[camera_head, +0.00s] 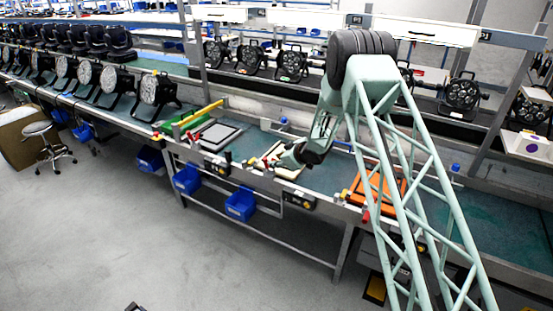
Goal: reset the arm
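My pale green lattice arm (410,170) rises from the lower right to a thick black joint (360,50), then bends down to the left over the long workbench (330,180). Its wrist ends low above the bench, with a dark joint at the end. My gripper (272,162) appears as a small dark shape there, close to a pale framed panel (290,170). It is too small to tell whether its fingers are open or shut, or whether it touches the panel. I see nothing clearly held.
Par cans (155,90) stand in rows along the left bench, and more (462,95) on the rear shelf. An orange tray (378,188) and a dark framed panel (217,134) lie on the bench. Blue bins (240,204) hang below. A stool (40,130) stands left; the front floor is mostly clear.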

